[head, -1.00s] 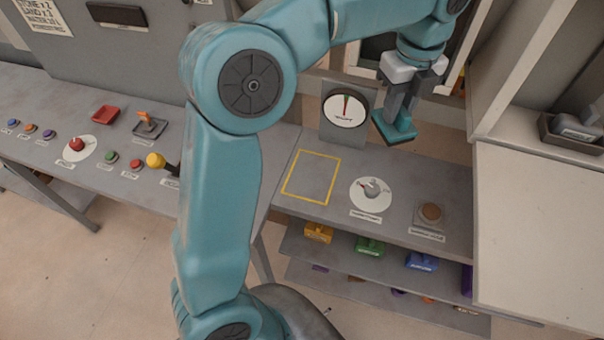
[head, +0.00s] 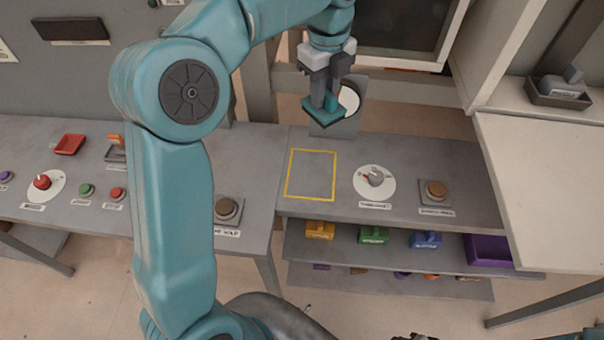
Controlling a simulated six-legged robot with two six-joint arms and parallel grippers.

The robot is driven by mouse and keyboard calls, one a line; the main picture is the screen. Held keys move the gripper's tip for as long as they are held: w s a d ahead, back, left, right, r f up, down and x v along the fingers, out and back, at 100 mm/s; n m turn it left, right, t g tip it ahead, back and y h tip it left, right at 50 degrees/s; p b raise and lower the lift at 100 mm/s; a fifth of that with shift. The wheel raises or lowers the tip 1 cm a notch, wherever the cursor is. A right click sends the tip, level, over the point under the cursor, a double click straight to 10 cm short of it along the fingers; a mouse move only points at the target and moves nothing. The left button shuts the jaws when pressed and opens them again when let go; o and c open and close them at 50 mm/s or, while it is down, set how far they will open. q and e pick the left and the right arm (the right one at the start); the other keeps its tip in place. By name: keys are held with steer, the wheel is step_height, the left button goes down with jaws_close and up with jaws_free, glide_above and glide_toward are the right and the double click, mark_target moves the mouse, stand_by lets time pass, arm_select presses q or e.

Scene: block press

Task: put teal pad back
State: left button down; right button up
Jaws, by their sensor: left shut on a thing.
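My left gripper (head: 325,98) hangs from above at the back of the grey bench, in front of the dial gauge. It is shut on the teal pad (head: 319,113), a small teal block held with its flat face down. The pad looks clear of the bench top, though its exact height is hard to judge. A lower shelf (head: 340,250) under the bench holds a yellow pad (head: 319,230), a green pad (head: 373,235) and a blue pad (head: 425,239) in a row. My right gripper does not show clearly.
A yellow-outlined empty square (head: 311,175) is on the bench. Right of it are a rotary knob (head: 375,178) and a brown button (head: 436,190). The dial gauge (head: 350,98) stands behind. A purple bin (head: 487,250) is on the shelf at right. A pale countertop (head: 550,190) borders the right.

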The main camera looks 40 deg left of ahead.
arm_select(q)
steer(key=a+f, duration=0.1)
steer(key=a+f+b, duration=0.1)
steer(key=shift+s+f, duration=0.2)
steer(key=shift+f, duration=0.2)
steer(key=shift+n, duration=0.3)
step_height(320, 180, down, 19)
steer(key=shift+f, duration=0.15)
steer(key=shift+w+f, duration=0.2)
steer(key=shift+f, duration=0.25)
steer(key=shift+s+r, duration=0.1)
steer(key=shift+s, duration=0.05)
steer(key=c, duration=1)
jaws_free()
steer(key=shift+f, duration=0.25)
steer(key=shift+o, duration=0.2)
